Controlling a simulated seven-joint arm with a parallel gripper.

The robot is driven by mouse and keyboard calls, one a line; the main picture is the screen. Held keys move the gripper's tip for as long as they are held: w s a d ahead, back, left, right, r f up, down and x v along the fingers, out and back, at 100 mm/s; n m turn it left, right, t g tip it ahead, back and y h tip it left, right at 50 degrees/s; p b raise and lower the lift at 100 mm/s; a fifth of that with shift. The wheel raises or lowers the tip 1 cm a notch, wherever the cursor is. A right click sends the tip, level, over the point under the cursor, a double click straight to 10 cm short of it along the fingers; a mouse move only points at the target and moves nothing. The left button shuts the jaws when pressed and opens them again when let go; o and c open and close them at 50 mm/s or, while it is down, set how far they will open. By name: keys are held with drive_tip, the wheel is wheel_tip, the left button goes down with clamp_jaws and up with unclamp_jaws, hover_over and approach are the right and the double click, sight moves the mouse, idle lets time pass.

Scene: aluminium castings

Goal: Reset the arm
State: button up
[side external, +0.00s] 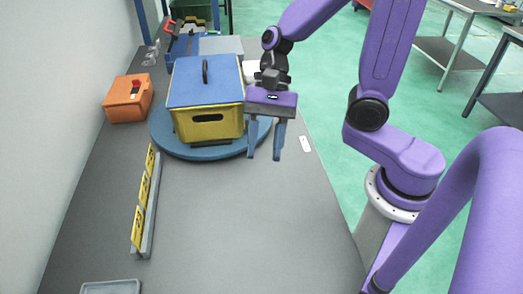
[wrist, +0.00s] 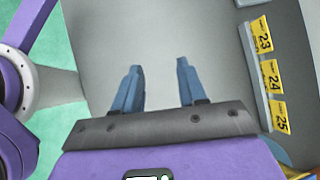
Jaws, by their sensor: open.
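My gripper (side external: 265,153) hangs above the grey table (side external: 240,220), at the right of the yellow box in the side view. Its two blue fingers point down and stand apart, with nothing between them. In the wrist view the fingers of my gripper (wrist: 156,80) are also apart over bare grey table (wrist: 150,30).
A yellow box with a blue lid (side external: 205,95) stands on a round blue turntable (side external: 170,146). An orange case (side external: 127,98) is at the left. A numbered yellow-label rail (side external: 146,205) runs along the left, also in the wrist view (wrist: 268,75). The table's front middle is clear.

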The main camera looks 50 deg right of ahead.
drive_tip(key=s+d+n+t+h, duration=0.3)
drive_tip(key=s+d+n+h, duration=0.3)
drive_tip(key=n, duration=1.6)
drive_tip(key=s+d, duration=0.3)
drive_tip(key=d, duration=0.1)
drive_tip(key=shift+s, duration=0.3)
drive_tip(key=shift+f, duration=0.1)
